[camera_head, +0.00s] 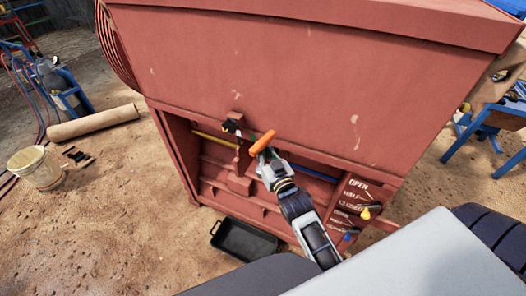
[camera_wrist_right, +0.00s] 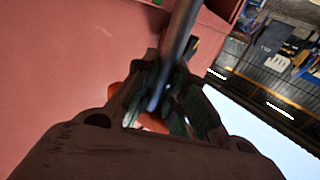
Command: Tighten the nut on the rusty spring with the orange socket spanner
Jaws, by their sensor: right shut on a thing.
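My right gripper (camera_head: 265,155) is in front of the open recess in the red machine and is shut on the orange socket spanner (camera_head: 262,141). Its orange part sticks out past the fingers, pointing up and right. In the right wrist view orange shows between the fingers (camera_wrist_right: 158,105), and a grey metal rod (camera_wrist_right: 180,35) runs up from them. I cannot make out the rusty spring or its nut for certain. A small black piece (camera_head: 230,125) sits at the recess's upper edge, left of the gripper. My left gripper is not in view.
The red machine (camera_head: 290,70) fills the middle. Its recess holds a yellow rod (camera_head: 212,138) and a blue rod (camera_head: 315,173). A black tray (camera_head: 242,240) lies on the ground below.

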